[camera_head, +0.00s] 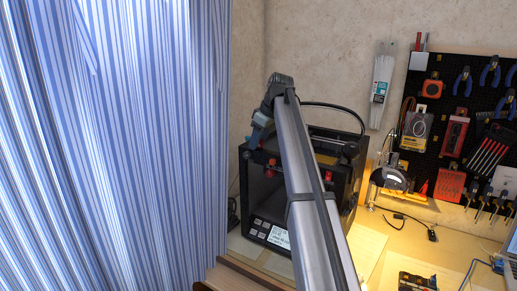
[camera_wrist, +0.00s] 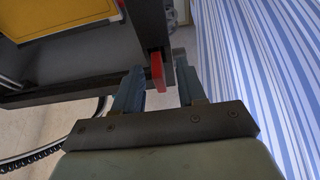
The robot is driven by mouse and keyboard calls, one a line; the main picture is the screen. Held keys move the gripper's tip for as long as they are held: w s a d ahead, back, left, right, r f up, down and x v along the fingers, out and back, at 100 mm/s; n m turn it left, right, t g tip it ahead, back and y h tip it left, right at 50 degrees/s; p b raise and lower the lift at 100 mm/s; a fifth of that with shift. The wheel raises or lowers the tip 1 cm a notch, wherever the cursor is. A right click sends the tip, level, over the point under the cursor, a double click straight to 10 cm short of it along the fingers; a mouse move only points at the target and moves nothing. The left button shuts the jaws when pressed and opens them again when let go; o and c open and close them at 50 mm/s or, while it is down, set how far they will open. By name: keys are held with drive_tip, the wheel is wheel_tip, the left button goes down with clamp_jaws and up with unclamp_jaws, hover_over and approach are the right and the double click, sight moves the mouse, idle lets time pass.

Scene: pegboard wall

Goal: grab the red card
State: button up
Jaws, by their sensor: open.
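A small flat red piece, which looks like the red card (camera_wrist: 157,74), sticks out from the dark frame of the printer in the wrist view. My gripper (camera_wrist: 160,65) is open, with one finger on each side of the red piece. In the head view my gripper (camera_head: 261,121) is at the left side of the black 3D printer (camera_head: 330,150). I cannot make out the card between the fingers there.
A blue striped curtain (camera_head: 120,140) hangs at the left. A black pegboard (camera_head: 450,80) with tools is at the right. The desk (camera_head: 415,265) holds cables and small items.

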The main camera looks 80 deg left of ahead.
clamp_jaws()
idle(0.3)
idle(0.3)
